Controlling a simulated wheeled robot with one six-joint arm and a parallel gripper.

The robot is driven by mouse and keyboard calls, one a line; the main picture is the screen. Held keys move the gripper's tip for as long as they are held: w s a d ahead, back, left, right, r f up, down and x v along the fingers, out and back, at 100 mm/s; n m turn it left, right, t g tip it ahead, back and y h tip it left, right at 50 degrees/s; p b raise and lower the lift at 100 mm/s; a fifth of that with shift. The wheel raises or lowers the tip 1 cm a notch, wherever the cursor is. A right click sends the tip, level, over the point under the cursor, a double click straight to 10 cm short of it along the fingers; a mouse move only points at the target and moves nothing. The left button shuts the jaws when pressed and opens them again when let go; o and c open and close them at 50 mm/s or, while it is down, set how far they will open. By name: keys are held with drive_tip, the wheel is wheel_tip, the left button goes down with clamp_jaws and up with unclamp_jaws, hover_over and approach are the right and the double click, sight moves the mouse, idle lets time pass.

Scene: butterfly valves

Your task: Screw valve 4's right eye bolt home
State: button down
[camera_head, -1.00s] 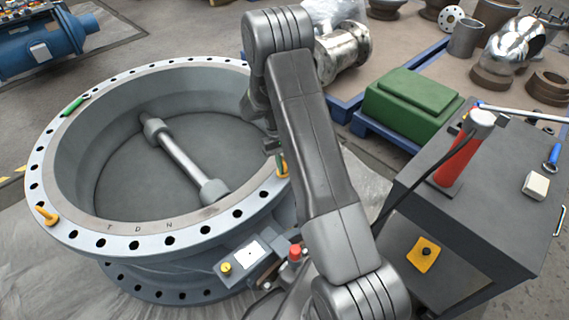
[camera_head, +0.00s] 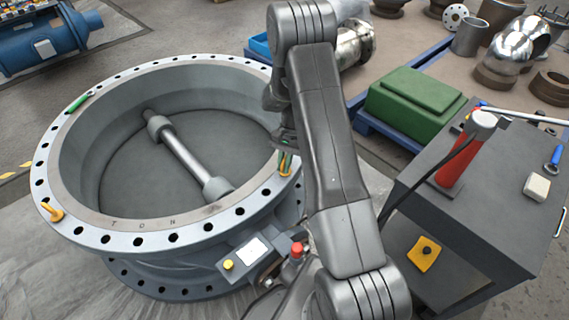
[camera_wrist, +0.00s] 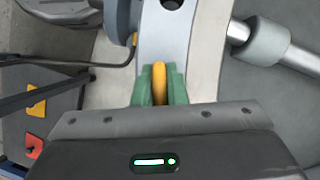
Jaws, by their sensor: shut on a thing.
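Valve 4, a large grey ring body with a bolt-hole flange (camera_head: 120,240), lies with its bore facing up in the head view. The yellow right eye bolt (camera_head: 285,171) stands at the right side of the flange, and its ring shows in the wrist view (camera_wrist: 160,80). My gripper (camera_head: 286,156), with green fingertips, is shut on that ring; the wrist view shows a fingertip on each side of it (camera_wrist: 158,88). The ring hides the bolt's shank, so I cannot tell how deep it sits. Another yellow eye bolt (camera_head: 52,212) stands at the flange's left side.
A dark cart (camera_head: 470,205) with a red cylinder (camera_head: 455,160) stands to the right of the valve. A green box (camera_head: 415,103) is behind it. A green-handled tool (camera_head: 79,101) lies on the flange's far left. A shaft (camera_head: 182,155) crosses the bore.

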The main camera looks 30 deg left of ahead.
drive_tip(key=shift+m, duration=0.4)
drive_tip(key=c, duration=1.5)
unclamp_jaws()
drive_tip(key=shift+o, duration=0.2)
drive_tip(key=shift+r, duration=0.1)
drive_tip(key=p+v, duration=0.1)
drive_tip(key=v, duration=1.2)
drive_tip(key=shift+r+p, duration=0.3)
drive_tip(key=shift+f, duration=0.1)
drive_tip(key=b+x, duration=0.1)
drive_tip(key=x, duration=1.2)
drive_tip(key=shift+f+b, duration=0.3)
drive_tip(key=shift+f, duration=0.05)
drive_tip(key=shift+r, duration=0.1)
